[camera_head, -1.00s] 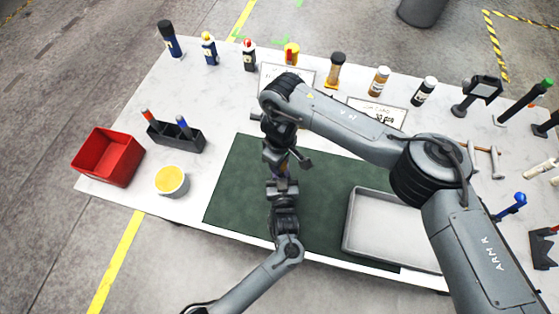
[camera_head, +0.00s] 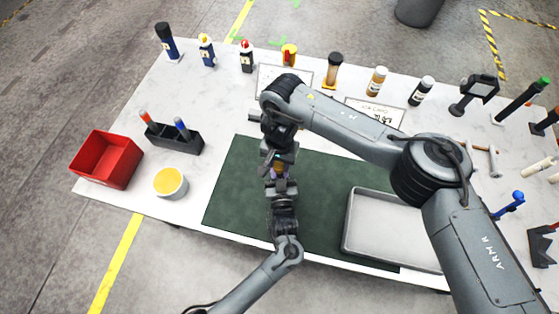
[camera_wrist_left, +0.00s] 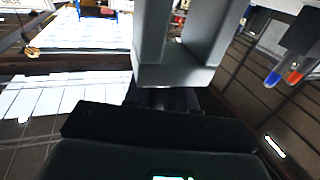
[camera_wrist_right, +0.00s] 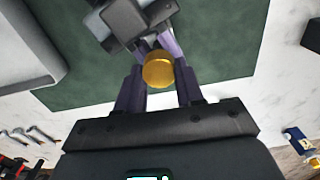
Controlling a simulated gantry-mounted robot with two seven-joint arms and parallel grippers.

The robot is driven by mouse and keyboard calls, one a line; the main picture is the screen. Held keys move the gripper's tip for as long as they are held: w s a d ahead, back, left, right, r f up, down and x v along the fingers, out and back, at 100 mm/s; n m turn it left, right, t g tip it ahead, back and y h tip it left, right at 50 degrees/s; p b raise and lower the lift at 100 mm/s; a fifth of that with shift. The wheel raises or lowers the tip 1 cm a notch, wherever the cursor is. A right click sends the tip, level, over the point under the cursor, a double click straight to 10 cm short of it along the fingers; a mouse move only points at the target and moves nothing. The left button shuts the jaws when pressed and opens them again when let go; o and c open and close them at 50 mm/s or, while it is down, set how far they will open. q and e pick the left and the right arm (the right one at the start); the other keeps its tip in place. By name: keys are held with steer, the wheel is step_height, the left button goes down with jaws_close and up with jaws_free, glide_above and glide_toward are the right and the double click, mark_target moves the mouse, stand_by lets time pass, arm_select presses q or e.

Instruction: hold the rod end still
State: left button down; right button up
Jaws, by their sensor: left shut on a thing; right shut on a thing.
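A round brass-coloured piece (camera_wrist_right: 158,68), which I take to be the rod end, shows in the right wrist view. My right gripper (camera_wrist_right: 158,83) has its purple fingers on either side of it, shut on it. My left gripper (camera_wrist_right: 157,43) faces it from the far side, its purple fingertips close behind the piece, also shut on it as far as I can see. In the head view the right gripper (camera_head: 279,161) and left gripper (camera_head: 280,184) meet above the green mat (camera_head: 235,190); the piece is mostly hidden there.
A grey tray (camera_head: 347,235) lies on the mat's right side. A red bin (camera_head: 107,160), a yellow-topped tub (camera_head: 170,183) and a black holder (camera_head: 180,143) stand at the left. Bottles line the back edge. The mat left of the grippers is clear.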

steer(key=o, duration=1)
steer(key=shift+r, duration=2.25)
steer(key=shift+c, duration=0.3)
